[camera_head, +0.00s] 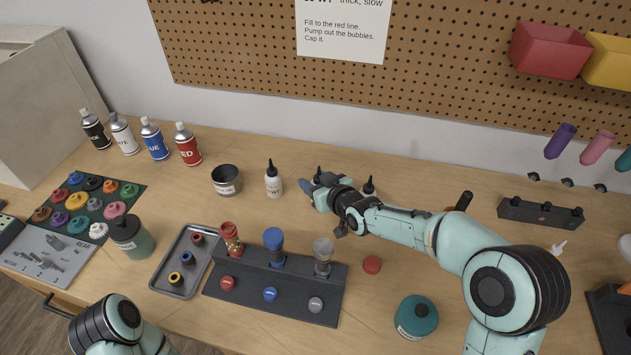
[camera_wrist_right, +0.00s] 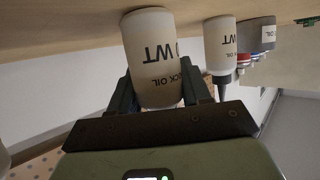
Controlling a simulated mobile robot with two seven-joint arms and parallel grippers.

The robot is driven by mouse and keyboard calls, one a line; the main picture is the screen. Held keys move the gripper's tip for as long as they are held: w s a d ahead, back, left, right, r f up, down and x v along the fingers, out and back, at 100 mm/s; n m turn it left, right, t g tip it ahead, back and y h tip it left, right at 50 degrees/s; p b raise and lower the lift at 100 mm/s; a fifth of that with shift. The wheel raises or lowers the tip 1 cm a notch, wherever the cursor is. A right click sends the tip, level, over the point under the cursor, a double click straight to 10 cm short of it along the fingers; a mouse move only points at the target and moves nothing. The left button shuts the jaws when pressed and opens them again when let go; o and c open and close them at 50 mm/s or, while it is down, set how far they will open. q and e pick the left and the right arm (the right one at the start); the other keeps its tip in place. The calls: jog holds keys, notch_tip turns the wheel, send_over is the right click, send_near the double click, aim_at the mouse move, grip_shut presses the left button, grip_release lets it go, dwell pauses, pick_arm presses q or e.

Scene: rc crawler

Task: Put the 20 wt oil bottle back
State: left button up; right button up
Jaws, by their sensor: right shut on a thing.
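My right gripper (camera_head: 312,190) is at the back middle of the bench, its fingers shut around a white oil bottle (camera_wrist_right: 152,62). In the wrist view the bottle fills the space between the fingers; its label reads "0 WT" and "CK OIL", with the rest out of sight. Its base is close to the bench top; I cannot tell whether it touches. In the head view my gripper covers most of it, and a dark nozzle (camera_head: 318,173) shows above. A similar white bottle (camera_head: 273,182) stands to the left. My left gripper is outside the view.
A dark-nozzled bottle (camera_head: 369,184) is partly hidden behind my right arm. A grey cup (camera_head: 226,180) and spray cans (camera_head: 187,146) stand to the left. In front is a dark stand (camera_head: 220,293) with shocks. The pegboard (camera_head: 240,60) rises behind.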

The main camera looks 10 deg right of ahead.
jog(key=shift+f, duration=0.15)
jog(key=o, duration=1.1)
